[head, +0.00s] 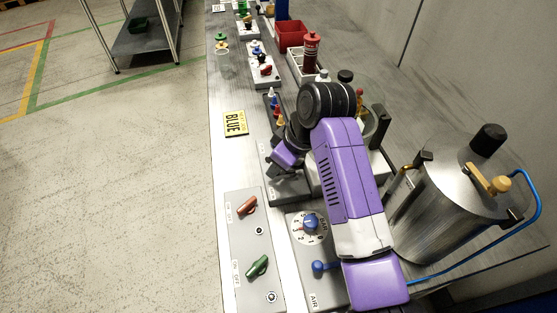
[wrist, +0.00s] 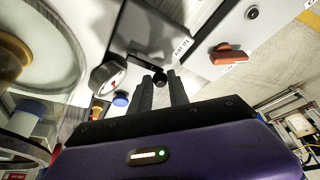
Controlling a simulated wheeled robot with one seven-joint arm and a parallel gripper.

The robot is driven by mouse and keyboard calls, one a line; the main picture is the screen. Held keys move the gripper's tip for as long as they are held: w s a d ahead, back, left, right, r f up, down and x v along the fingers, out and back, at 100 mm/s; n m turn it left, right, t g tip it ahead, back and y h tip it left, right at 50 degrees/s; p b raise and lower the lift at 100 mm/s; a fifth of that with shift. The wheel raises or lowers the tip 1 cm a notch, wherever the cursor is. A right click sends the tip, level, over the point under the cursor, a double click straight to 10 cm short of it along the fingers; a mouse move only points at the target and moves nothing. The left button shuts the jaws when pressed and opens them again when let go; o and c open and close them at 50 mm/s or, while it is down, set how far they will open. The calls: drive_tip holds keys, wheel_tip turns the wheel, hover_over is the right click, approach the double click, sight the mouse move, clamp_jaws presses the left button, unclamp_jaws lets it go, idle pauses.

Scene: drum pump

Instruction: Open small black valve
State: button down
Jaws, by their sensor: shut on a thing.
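My gripper (wrist: 162,78) shows in the wrist view with its two dark fingers close together. It is shut on the small black valve (wrist: 159,73), whose dark round end shows between and just beyond the fingertips. The valve is on a light panel, with a printed label (wrist: 182,48) beside it. The fingers hide much of the valve, so I cannot tell how far its handle is turned. In the head view my purple arm reaches over the bench, and my wrist hides the fingers and valve.
A steel drum (head: 450,195) with a blue hose (head: 530,205) stands at the right. A panel with a red handle (head: 248,205) and a green handle (head: 257,266) lies at the front. A dial (head: 310,224) is beside it. A red bin (head: 291,35) stands farther back.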

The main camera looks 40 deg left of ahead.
drive_tip(key=c, duration=1.3)
unclamp_jaws()
drive_tip(key=shift+o, duration=0.2)
drive_tip(key=shift+r, duration=0.1)
drive_tip(key=v, duration=0.7)
drive_tip(key=shift+r+b, duration=0.25)
drive_tip(key=shift+b, duration=0.15)
drive_tip(key=shift+d, duration=0.15)
